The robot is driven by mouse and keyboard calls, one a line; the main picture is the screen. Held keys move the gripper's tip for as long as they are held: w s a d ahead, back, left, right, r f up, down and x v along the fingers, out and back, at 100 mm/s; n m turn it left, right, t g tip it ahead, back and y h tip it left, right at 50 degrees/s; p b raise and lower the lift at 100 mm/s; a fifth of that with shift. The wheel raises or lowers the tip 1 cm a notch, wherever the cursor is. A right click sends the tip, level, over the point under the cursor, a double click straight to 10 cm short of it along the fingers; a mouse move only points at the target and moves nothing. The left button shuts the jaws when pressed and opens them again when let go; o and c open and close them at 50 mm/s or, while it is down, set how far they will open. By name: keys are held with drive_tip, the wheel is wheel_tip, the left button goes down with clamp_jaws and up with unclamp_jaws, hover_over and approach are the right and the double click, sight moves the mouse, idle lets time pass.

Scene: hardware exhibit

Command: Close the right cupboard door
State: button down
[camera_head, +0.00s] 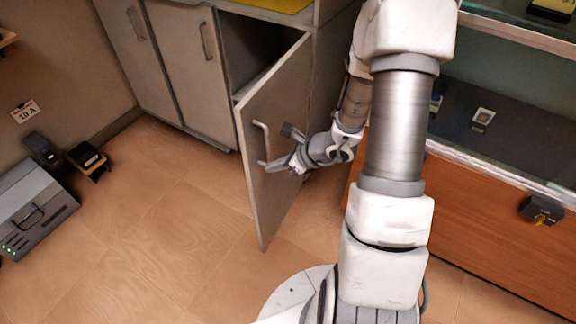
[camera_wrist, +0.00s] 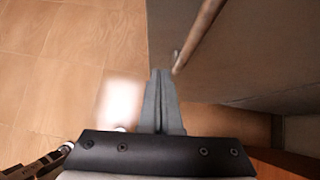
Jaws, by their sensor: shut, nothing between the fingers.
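The right cupboard door (camera_head: 272,192) stands open, swung out from the grey cabinet, and its outer face with the handle faces my arm. The bar handle (camera_head: 262,130) sits near its free edge. My gripper (camera_head: 264,165) is shut and empty beside the lower part of the handle, in front of the door's outer face. In the wrist view the closed fingertips (camera_wrist: 162,74) are close to the end of the handle (camera_wrist: 200,32), with the door face (camera_wrist: 255,50) to the right. I cannot tell whether they touch.
The dark cupboard opening (camera_head: 248,45) is behind the door. Closed cupboard doors (camera_head: 190,70) are to its left. A glass display case with a wooden front (camera_head: 480,220) stands at right. A grey case (camera_head: 35,212) is on the floor at far left. The tiled floor (camera_head: 165,215) between is clear.

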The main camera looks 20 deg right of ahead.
sight(253, 163)
drive_tip(key=shift+w+a+r, duration=0.2)
drive_tip(key=shift+w+a, duration=1)
drive_tip(key=shift+w, duration=0.15)
drive_tip(key=shift+w+a, duration=0.1)
drive_tip(key=shift+w, duration=0.05)
